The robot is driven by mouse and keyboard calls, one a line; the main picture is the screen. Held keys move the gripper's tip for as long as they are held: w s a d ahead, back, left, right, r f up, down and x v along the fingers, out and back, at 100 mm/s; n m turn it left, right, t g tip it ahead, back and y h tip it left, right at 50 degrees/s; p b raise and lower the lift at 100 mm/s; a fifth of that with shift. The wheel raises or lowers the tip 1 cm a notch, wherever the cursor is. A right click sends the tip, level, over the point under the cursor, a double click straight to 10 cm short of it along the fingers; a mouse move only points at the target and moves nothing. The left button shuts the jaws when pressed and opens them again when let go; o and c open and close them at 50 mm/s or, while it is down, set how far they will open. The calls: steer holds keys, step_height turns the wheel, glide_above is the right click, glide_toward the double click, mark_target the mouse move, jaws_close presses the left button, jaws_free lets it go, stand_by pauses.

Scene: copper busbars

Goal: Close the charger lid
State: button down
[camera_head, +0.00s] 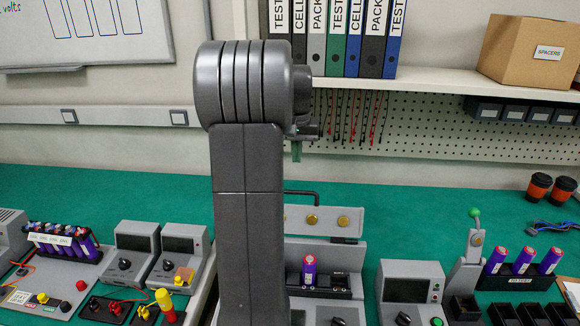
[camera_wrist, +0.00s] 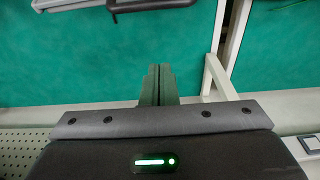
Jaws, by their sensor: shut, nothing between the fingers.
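The charger (camera_head: 320,284) is a grey unit on the green bench, just right of my arm in the head view. Its lid (camera_head: 325,222) stands open and upright, with brass contacts on its face and a black bar handle (camera_head: 300,194) at the top. A purple cell (camera_head: 308,271) stands upright in the charger's bay. The dark handle also shows at the top edge of the wrist view (camera_wrist: 150,5). My gripper (camera_wrist: 159,68) is shut and empty, above the bench and apart from the handle. Its fingertips show partly in the head view (camera_head: 296,152); my arm hides part of the charger.
A grey meter box (camera_head: 408,285) stands right of the charger, then a lever press (camera_head: 468,262) with a green knob and a rack of purple cells (camera_head: 520,268). Other units (camera_head: 180,255) stand at left. A shelf (camera_head: 440,85) with binders overhangs the back.

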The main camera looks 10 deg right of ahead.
mark_target(297, 211)
step_height(297, 211, down, 8)
steer(key=s+p, duration=0.2)
steer(key=s, duration=0.1)
steer(key=shift+a, duration=0.3)
stand_by(0.4)
